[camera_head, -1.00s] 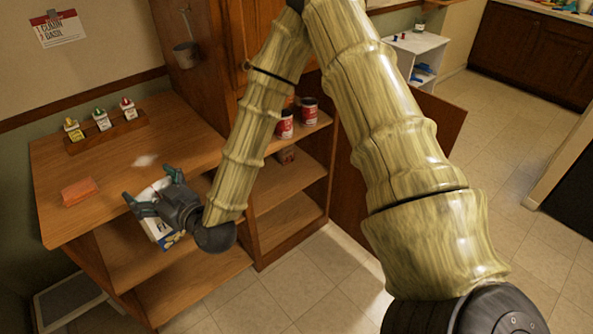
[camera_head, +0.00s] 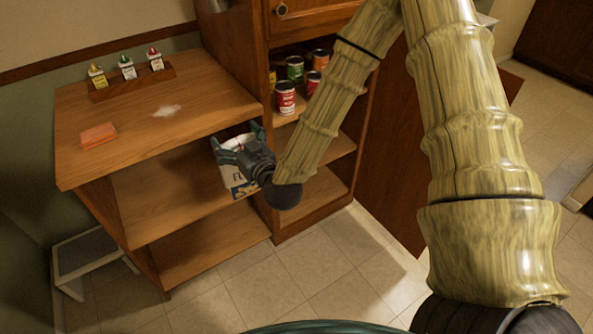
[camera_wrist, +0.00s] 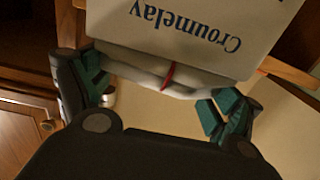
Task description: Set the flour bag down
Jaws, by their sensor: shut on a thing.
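The flour bag (camera_head: 237,178) is white with dark blue print, partly hidden behind my gripper in the head view. My gripper (camera_head: 240,150) is shut on it, in front of the right end of the wooden counter unit, near the cabinet. In the wrist view the bag (camera_wrist: 190,28) fills the top, with blue lettering that appears upside down and a red band below it. The teal fingertips of my gripper (camera_wrist: 155,92) are on either side of the bag's narrowed end. Whether the bag touches any surface cannot be told.
The countertop (camera_head: 190,85) holds a pink sponge-like block (camera_head: 98,135), a white powder patch (camera_head: 167,111) and a rack of small bottles (camera_head: 131,83). Most of it is bare. Shelves (camera_head: 170,185) below look empty. Cans (camera_head: 286,98) stand in the open cabinet to the right.

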